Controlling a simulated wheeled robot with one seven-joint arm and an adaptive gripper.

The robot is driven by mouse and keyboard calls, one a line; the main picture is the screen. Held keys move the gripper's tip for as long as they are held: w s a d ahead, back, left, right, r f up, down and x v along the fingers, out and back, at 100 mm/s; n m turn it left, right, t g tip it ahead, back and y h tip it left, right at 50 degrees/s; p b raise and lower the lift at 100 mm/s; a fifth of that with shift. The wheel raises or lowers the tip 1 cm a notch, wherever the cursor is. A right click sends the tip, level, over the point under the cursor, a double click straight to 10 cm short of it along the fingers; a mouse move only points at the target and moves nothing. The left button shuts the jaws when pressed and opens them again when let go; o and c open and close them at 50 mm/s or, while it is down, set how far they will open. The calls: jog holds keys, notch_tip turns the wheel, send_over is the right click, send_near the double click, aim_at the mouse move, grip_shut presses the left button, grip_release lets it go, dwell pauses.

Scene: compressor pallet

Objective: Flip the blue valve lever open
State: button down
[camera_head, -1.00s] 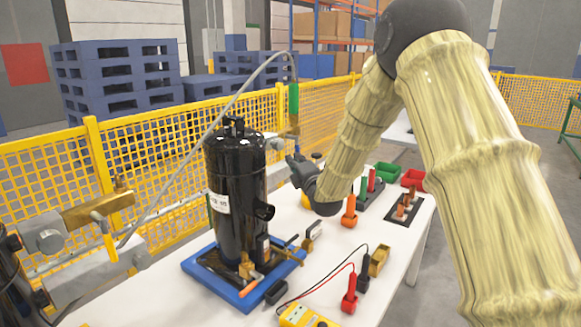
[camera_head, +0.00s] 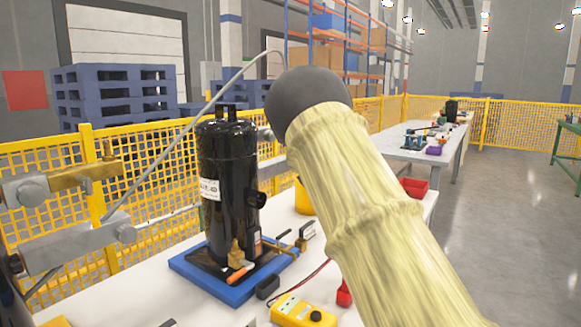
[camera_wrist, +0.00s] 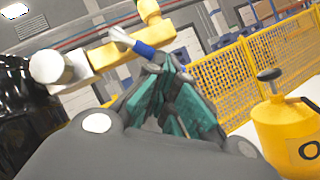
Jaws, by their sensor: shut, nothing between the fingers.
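The blue valve lever (camera_wrist: 144,49) shows in the wrist view as a short blue grip on a pale metal arm, beside a brass-yellow fitting (camera_wrist: 108,56). My gripper (camera_wrist: 168,68), with teal pads, is shut and empty. Its fingertips are right by the lever's blue end; I cannot tell if they touch. The black compressor (camera_head: 228,165) stands upright on a blue pallet (camera_head: 205,280) in the head view; part of it shows at the left of the wrist view. In the head view my arm hides the gripper and the lever.
A yellow container with a dark knob (camera_wrist: 288,130) stands at the right in the wrist view. A yellow meter (camera_head: 302,313) with leads lies on the white table (camera_head: 130,290). A yellow mesh fence (camera_head: 60,170) runs behind. A grey hose arches over the compressor.

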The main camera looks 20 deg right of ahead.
jog(key=shift+w+a+r+n+y+b, duration=0.1)
jog(key=shift+w+a+n+y+b, duration=0.1)
jog(key=shift+n+y+b, duration=0.25)
jog(key=shift+w+a+n+y+b, duration=0.15)
jog(key=shift+n+y+b, duration=0.1)
jog(key=shift+n, duration=0.3)
jog(key=shift+d+b, duration=0.1)
jog(key=shift+b, duration=0.2)
jog(key=shift+w+d+r+n+g+y+b, duration=0.2)
jog(key=shift+w+d+r+n+y+b, duration=0.25)
jog(key=shift+n+y+b, duration=0.9)
jog(key=shift+w+d+r+n+g+y+b, duration=0.25)
jog(key=shift+d+n+y+b, duration=0.55)
jog(key=shift+n+b, duration=0.9)
jog(key=shift+w+d+r+n+g+y+b, duration=0.15)
jog(key=shift+w+d+r+n+y+b, duration=0.2)
jog(key=shift+n+y+b, duration=1.25)
jog(key=shift+s+r+n+h+p, duration=0.15)
jog(key=shift+n+h+p, duration=0.1)
jog(key=shift+p, duration=0.15)
